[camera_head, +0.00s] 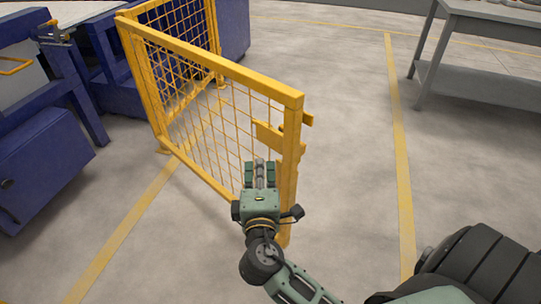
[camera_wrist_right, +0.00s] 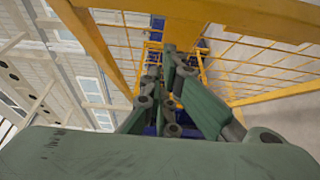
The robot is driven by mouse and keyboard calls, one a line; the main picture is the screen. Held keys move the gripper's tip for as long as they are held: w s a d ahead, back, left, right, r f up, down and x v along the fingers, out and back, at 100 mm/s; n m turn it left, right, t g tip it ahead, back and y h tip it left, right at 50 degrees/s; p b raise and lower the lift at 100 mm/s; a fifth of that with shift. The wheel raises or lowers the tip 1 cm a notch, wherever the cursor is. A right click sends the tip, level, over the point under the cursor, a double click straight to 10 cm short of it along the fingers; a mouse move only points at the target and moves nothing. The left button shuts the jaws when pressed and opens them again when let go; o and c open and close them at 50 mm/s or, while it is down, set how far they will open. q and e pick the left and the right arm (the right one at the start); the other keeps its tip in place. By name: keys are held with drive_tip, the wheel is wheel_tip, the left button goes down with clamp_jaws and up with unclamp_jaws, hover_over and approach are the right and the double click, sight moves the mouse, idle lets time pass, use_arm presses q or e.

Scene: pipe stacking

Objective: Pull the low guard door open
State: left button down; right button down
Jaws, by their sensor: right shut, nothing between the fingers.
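The low guard door (camera_head: 222,67) is a yellow frame with wire mesh. It stands out at an angle from the post at its far left end, and its free end is toward me. A yellow latch plate (camera_head: 269,134) sits near the top of the free end post. My right gripper (camera_head: 260,170) is low beside that post, on its left, against the mesh side in the picture. Its fingers are shut and empty. The right wrist view shows the closed fingers (camera_wrist_right: 165,95) below a yellow door rail (camera_wrist_right: 225,15); contact cannot be told. My left gripper is out of view.
A fixed yellow mesh panel (camera_head: 185,30) stands behind the door. Blue machinery (camera_head: 45,165) fills the left side. A grey table (camera_head: 490,75) stands at the back right. The floor right of the door is clear, with yellow lines (camera_head: 402,165).

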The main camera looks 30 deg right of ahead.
drive_tip(key=shift+w+d, duration=0.35)
drive_tip(key=shift+d, duration=0.4)
drive_tip(key=shift+w+d, duration=0.4)
drive_tip(key=shift+d, duration=0.4)
drive_tip(key=shift+w+d, duration=0.35)
drive_tip(key=shift+d, duration=0.4)
